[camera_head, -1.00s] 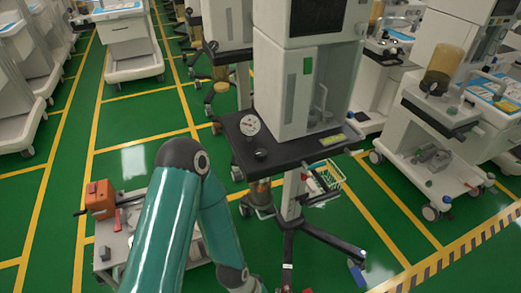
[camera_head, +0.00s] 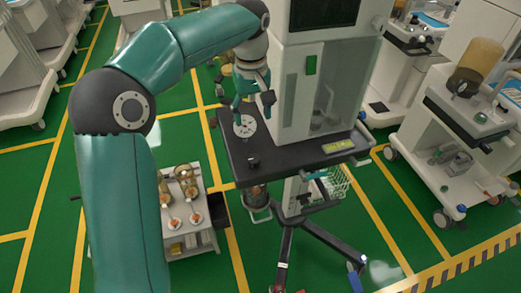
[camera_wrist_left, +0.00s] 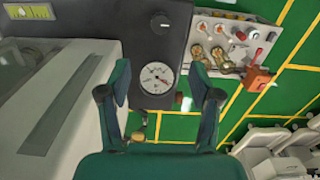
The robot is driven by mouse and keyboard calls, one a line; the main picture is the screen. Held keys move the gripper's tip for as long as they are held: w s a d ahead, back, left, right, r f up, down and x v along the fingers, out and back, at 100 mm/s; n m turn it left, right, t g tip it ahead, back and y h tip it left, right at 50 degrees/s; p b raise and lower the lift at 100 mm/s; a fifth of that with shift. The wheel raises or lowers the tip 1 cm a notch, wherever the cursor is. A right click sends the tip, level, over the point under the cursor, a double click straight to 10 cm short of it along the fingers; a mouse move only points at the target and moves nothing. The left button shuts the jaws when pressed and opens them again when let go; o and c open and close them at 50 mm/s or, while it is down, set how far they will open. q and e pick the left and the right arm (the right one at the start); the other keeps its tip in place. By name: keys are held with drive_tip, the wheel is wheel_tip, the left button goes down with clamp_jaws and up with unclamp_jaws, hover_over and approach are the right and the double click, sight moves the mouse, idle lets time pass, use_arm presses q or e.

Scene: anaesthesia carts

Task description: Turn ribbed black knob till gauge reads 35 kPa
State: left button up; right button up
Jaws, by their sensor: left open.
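The ribbed black knob (camera_head: 253,162) stands on the dark shelf (camera_head: 300,155) of the cart, in front of the white round gauge (camera_head: 245,125). In the left wrist view the knob (camera_wrist_left: 160,21) is near the top edge and the gauge (camera_wrist_left: 157,77) is mid-frame. My left gripper (camera_head: 254,103) is open and empty above the gauge. Its two fingers (camera_wrist_left: 160,95) appear on either side of the dial in the wrist view, apart from the knob. My right gripper is not in view.
The tall white cabinet (camera_head: 297,95) of the cart rises right beside the gauge. A low trolley (camera_head: 205,238) with fittings stands at the shelf's left, and an orange box (camera_wrist_left: 258,79) shows beside it. Another cart (camera_head: 440,110) stands at the right. Air above the knob is clear.

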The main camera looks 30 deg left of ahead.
sight(254, 158)
use_arm(q)
wheel_tip(254, 158, down, 16)
drive_tip(key=shift+f, duration=0.2)
idle(0.4)
drive_tip(key=c, duration=1.1)
drive_tip(key=shift+m, duration=0.6)
drive_tip(key=shift+c, duration=0.2)
drive_tip(key=o, duration=1.1)
drive_tip(key=shift+o, duration=0.2)
drive_tip(key=shift+r, duration=0.15)
